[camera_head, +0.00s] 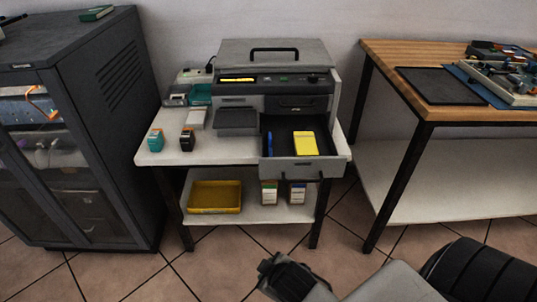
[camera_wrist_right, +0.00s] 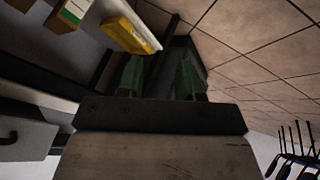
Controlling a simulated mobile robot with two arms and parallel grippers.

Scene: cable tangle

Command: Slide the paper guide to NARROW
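A grey printer-like machine (camera_head: 275,88) with a handled lid stands on a small white table. Its lower right drawer (camera_head: 318,172) is pulled out and holds a yellow pad (camera_head: 305,143) and a slim blue item (camera_head: 270,142). I cannot make out a paper guide or a NARROW mark at this size. My right gripper (camera_head: 285,276) is at the bottom of the head view, in front of the table and apart from the machine. In the right wrist view its two green fingers (camera_wrist_right: 160,78) stand apart with nothing between them. My left gripper is not in view.
A yellow tray (camera_head: 214,196) and two small boxes (camera_head: 283,193) sit on the lower shelf. A dark cabinet (camera_head: 105,90) is at left, a wooden workbench (camera_head: 430,75) at right. Tiled floor in front is clear.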

